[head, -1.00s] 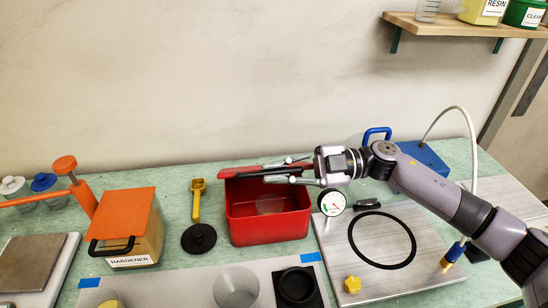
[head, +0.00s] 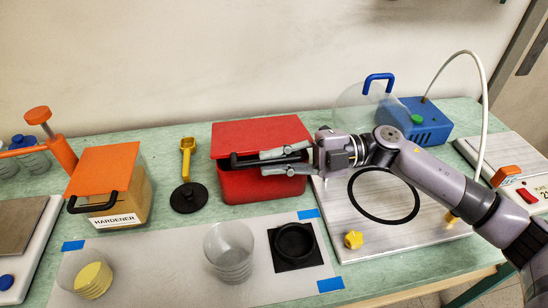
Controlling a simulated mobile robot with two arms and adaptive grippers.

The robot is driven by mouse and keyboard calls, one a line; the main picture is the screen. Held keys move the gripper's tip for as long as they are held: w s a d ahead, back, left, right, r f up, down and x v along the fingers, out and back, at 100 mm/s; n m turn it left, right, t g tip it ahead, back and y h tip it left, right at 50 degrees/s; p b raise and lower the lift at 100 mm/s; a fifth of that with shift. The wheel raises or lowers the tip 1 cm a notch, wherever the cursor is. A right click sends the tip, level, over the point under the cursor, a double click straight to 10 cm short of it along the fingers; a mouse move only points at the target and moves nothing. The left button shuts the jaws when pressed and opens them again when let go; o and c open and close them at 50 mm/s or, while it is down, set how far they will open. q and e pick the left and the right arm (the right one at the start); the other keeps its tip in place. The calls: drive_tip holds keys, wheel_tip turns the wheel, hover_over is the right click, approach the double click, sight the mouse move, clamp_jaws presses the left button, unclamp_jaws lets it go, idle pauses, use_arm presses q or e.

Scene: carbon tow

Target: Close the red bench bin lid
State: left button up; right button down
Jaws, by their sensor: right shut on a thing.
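The red bench bin (head: 262,188) stands on the green bench, left of the metal plate. A black handle (head: 245,159) runs along the lid's front edge. My right gripper (head: 262,161) reaches in from the right and is shut on this handle, its fingers covering part of it. My left gripper is not in view.
An orange-lidded hardener box (head: 118,207) and a yellow tool (head: 186,165) stand to the left. Clear cups (head: 230,252) and a black square holder (head: 297,247) are in front. The metal plate (head: 425,205) and blue pump (head: 425,122) are to the right.

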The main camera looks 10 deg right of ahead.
drive_tip(key=c, duration=1.7)
unclamp_jaws()
drive_tip(key=shift+o, duration=0.2)
